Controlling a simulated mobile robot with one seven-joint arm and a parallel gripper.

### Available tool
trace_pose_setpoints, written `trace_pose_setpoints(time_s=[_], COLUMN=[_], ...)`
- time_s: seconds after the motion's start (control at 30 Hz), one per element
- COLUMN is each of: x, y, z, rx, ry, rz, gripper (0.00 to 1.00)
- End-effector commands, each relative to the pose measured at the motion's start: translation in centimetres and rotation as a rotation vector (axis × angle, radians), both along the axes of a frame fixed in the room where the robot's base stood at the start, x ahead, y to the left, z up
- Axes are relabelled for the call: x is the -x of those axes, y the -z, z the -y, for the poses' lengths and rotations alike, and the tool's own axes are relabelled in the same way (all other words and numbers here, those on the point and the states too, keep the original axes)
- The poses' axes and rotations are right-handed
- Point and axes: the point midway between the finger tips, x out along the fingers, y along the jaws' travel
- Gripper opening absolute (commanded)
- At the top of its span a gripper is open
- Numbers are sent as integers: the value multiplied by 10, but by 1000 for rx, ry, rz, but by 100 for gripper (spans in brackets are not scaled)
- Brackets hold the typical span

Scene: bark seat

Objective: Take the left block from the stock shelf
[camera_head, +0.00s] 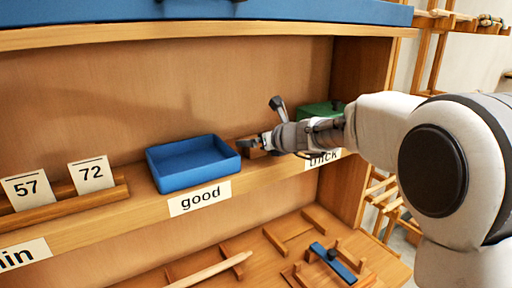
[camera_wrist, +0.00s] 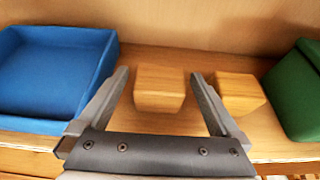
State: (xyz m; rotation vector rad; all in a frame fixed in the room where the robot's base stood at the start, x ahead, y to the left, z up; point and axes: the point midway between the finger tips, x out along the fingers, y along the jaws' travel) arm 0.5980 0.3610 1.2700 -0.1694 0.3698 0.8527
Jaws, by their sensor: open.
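Two small wooden blocks sit side by side on the shelf in the wrist view, the left block (camera_wrist: 160,88) and the right block (camera_wrist: 240,92). My gripper (camera_wrist: 160,75) is open, with one finger on each side of the left block. The right finger lies between the two blocks. I cannot tell whether either finger touches a block. In the head view, my gripper (camera_head: 260,122) reaches in from the right over the shelf (camera_head: 130,213). A brown block (camera_head: 251,147) shows partly behind it there. The other block is hidden in that view.
A blue tray (camera_head: 190,164) stands left of the blocks, above a "good" label (camera_head: 200,198). A green box (camera_head: 322,110) stands to their right. Number cards (camera_head: 91,174) stand at the far left. A lower board holds wooden pieces and a blue bar (camera_head: 333,263).

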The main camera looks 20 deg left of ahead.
Motion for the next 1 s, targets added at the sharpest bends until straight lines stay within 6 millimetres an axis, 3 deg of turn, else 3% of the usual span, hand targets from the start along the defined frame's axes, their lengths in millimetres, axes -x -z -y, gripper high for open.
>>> trace_pose_setpoints(time_s=[0.4,0.83,1.0], x=[-8,-8,-8], y=[4,4,3], z=[-9,-9,-9], rx=[0,0,-1], ry=[1,1,1], rz=[2,2,2], gripper=[98,21,17])
